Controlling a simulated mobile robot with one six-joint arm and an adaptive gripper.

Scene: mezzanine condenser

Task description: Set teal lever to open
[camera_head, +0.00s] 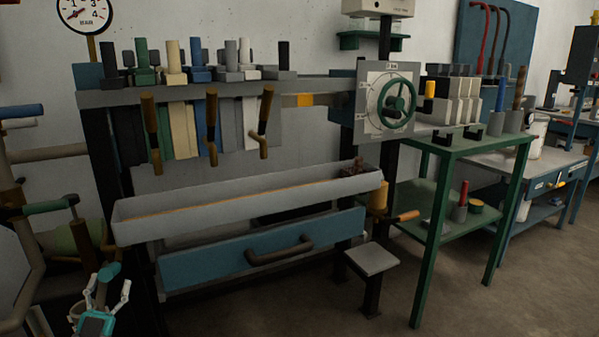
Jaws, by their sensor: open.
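The teal lever (108,271) shows as a short teal grip at the lower left. It appears to lie between the spread fingers of my gripper (108,281). The gripper has pale fingers and a teal body, and its fingers are open. I cannot tell whether either finger touches the lever. The lever's pivot and any position marks are hidden behind the gripper or too small to read.
A green-handled lever (47,207) and a blue-handled lever (21,111) sit on pipework above left. A grey trough (245,205) and blue drawer (220,262) stand to the right. A green table (450,150) is farther right. Open floor lies at lower right.

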